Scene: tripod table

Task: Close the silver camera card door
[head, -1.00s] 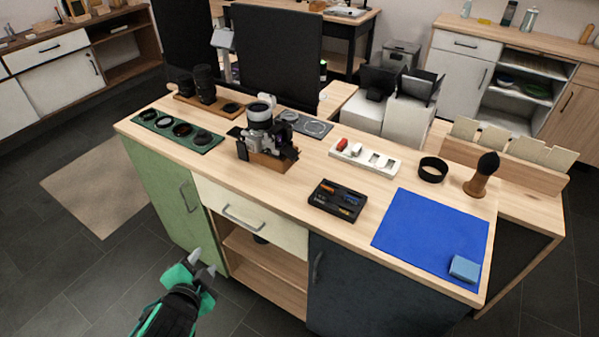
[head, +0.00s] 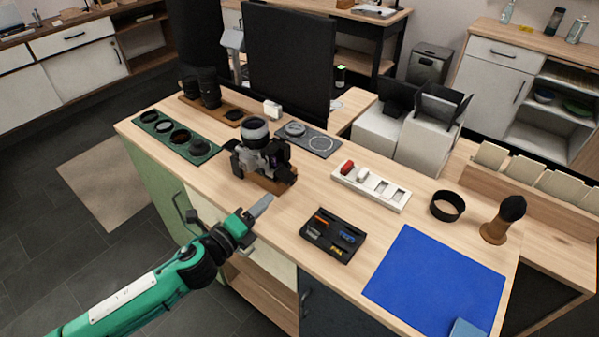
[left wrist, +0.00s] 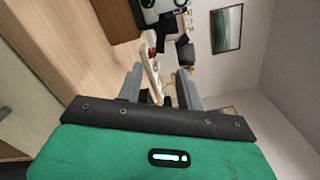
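The silver camera (head: 250,153), with a large lens on top, stands on a wooden block (head: 262,182) near the table's front edge. Dark parts stick out at its sides; I cannot make out which is the card door or how far it is open. Part of the camera (left wrist: 152,10) and the wooden block (left wrist: 115,20) show at the top of the left wrist view. My left gripper (head: 262,206) is just in front of the block, apart from the camera. In the left wrist view its fingers (left wrist: 160,88) are apart with nothing between them. My right gripper is out of view.
A green mat with filters (head: 176,138) lies left of the camera. A black tool tray (head: 333,235), a white card holder (head: 370,186), a blue cloth (head: 433,280) and a black ring (head: 447,205) lie to the right. A dark monitor (head: 290,65) stands behind.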

